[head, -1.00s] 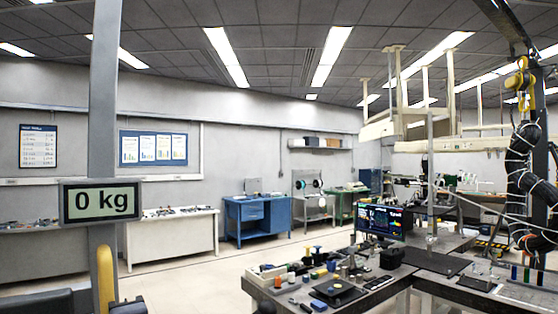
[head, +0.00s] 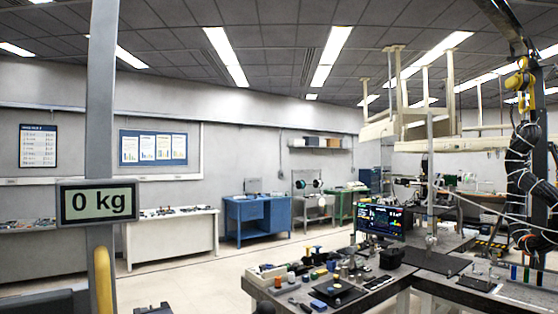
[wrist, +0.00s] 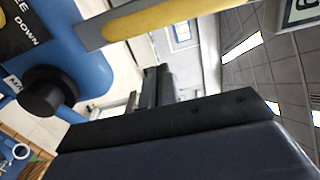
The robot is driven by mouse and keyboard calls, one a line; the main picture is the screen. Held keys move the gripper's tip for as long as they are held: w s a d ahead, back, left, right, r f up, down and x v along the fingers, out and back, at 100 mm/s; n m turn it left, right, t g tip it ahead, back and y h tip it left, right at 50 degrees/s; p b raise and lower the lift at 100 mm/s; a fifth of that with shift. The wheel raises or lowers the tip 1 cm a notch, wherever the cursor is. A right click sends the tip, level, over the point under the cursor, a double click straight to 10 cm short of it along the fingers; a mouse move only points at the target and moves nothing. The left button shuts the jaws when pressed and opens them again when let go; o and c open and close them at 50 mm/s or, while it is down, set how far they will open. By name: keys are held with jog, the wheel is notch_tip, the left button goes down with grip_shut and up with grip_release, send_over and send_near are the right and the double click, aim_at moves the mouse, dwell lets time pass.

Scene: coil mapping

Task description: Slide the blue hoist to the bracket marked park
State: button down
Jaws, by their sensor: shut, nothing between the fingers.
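In the wrist view a blue body (wrist: 97,66) fills the upper left. It has a black round knob and a dark plate that reads "DOWN". I cannot tell whether it is the blue hoist. My gripper (wrist: 158,92) shows as dark fingers across the middle and bottom of the wrist view, shut and empty. A yellow bar (wrist: 165,20) runs above them. No bracket marked park can be read in either view. The head view shows a yellow hook block (head: 521,80) hanging at the upper right.
A grey post (head: 102,130) with a "0 kg" display (head: 97,202) and a yellow upright part (head: 103,280) stand close at the left. A cluttered workbench (head: 275,296) is at the lower right. Open floor (head: 195,275) lies between it and the left side.

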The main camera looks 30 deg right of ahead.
jog(key=s+p, duration=0.2)
jog(key=s, duration=0.4)
jog(key=shift+s+d, duration=0.25)
jog(key=shift+d, duration=0.15)
jog(key=shift+w, duration=0.1)
jog(key=w+a+b, duration=0.1)
jog(key=w+b, duration=0.2)
jog(key=w, duration=0.6)
jog(key=shift+w+a, duration=0.35)
jog(key=shift+a, duration=0.05)
